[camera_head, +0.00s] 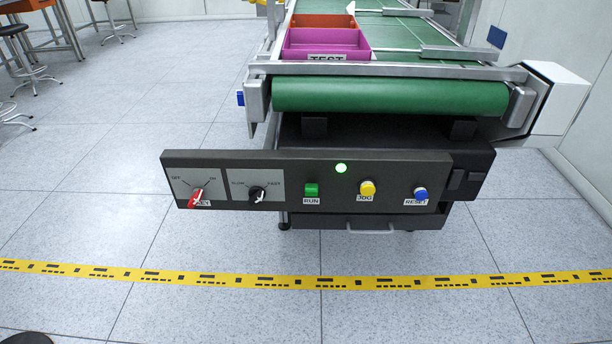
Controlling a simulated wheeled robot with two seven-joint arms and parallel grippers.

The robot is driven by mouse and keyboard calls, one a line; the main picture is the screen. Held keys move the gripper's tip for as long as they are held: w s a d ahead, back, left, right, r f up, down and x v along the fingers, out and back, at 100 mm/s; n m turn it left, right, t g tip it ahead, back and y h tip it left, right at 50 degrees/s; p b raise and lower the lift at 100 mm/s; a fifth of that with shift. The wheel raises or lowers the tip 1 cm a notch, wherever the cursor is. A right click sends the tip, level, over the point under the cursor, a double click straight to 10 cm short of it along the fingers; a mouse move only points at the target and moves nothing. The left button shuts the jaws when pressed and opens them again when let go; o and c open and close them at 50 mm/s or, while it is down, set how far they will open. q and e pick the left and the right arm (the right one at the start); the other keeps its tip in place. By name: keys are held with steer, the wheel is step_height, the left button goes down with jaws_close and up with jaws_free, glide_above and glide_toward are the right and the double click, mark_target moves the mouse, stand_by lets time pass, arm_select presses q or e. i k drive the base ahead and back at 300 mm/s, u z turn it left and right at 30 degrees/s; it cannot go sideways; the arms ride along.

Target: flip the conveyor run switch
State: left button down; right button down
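The conveyor's dark control panel (300,158) faces me at the near end of the conveyor. A green switch labelled RUN (311,190) sits left of the panel's middle. A yellow JOG button (367,187) and a blue RESET button (420,193) are to the right. Whether the RUN switch is pressed cannot be told. Neither gripper is in view.
The green conveyor belt (390,95) runs away behind the panel. A magenta tray (325,45) labelled TEST and an orange tray (322,20) sit on it. A yellow floor line (345,283) crosses in front. Stools (25,60) stand far left. The near floor is mostly clear.

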mark_target(309, 189)
steer(key=k, duration=1.3)
steer(key=u, duration=0.65)
steer(key=i, duration=1.75)
steer(key=z, duration=0.7)
